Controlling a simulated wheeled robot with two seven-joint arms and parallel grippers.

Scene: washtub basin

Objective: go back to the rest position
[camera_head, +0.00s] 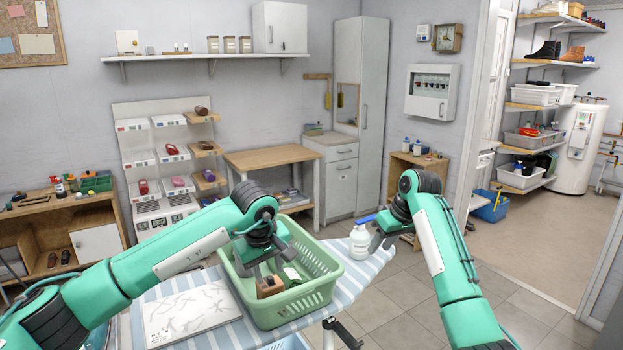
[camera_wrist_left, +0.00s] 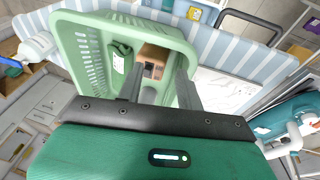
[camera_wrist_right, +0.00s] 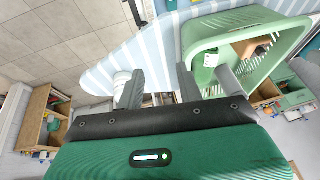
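My left gripper (camera_head: 266,268) hangs over the green basket (camera_head: 322,288). In the left wrist view its fingers (camera_wrist_left: 160,95) are apart, with nothing held between them. A brown block with a dark opening (camera_head: 268,288) lies in the basket below; it also shows in the left wrist view (camera_wrist_left: 153,56). My right gripper (camera_head: 380,243) is beside a white bottle with a blue top (camera_head: 359,243), right of the basket. In the right wrist view its fingers (camera_wrist_right: 158,88) are apart and the gap looks empty. The bottle (camera_wrist_right: 122,79) is partly hidden behind one finger.
The basket and bottle stand on a blue-and-white striped ironing board (camera_head: 180,285). A white marked panel (camera_head: 190,312) lies at its left. A wooden bench (camera_head: 275,158) and shelves stand along the back wall. Tiled floor (camera_head: 430,290) is open at right.

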